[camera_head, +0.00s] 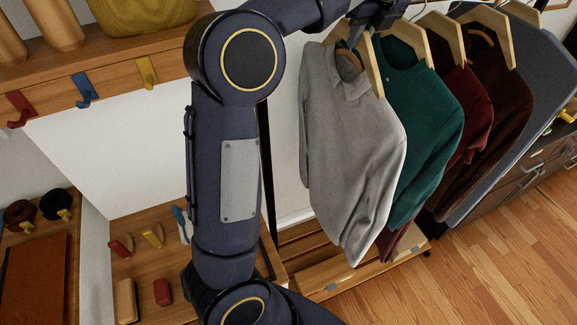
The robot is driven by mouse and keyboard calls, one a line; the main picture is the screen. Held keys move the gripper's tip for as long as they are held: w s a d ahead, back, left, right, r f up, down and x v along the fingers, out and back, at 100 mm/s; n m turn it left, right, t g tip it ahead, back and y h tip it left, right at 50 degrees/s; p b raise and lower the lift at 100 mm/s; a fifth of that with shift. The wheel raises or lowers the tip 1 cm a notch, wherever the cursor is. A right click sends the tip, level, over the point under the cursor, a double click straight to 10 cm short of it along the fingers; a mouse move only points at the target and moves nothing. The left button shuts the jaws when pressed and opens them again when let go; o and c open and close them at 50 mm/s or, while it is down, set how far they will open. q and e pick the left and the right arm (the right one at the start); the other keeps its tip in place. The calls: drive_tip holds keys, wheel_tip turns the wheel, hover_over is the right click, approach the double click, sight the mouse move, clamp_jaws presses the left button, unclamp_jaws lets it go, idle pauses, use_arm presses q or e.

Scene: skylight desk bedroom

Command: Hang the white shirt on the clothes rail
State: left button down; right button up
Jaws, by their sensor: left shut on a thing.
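The white shirt (345,145), light grey in this light, hangs upright on a wooden hanger (372,68) at the left end of a row of clothes. My left gripper (362,28) is at the top of this hanger, shut on it, with the shirt below. The clothes rail (418,3) shows only in short pieces at the top edge. The gripper and the frame edge hide the hanger's hook, so I cannot tell whether it sits on the rail. My right gripper is not in view.
A green shirt (415,120) hangs close beside the white shirt, then a red shirt (465,105) and a brown one (500,110). A wooden shelf with coloured hooks (84,90) is at the left. Below the clothes is a low wooden rack (375,268). The floor at lower right is clear.

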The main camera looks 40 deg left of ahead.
use_arm(q)
drive_tip(key=shift+a+f, duration=0.2)
drive_tip(key=shift+a, duration=0.2)
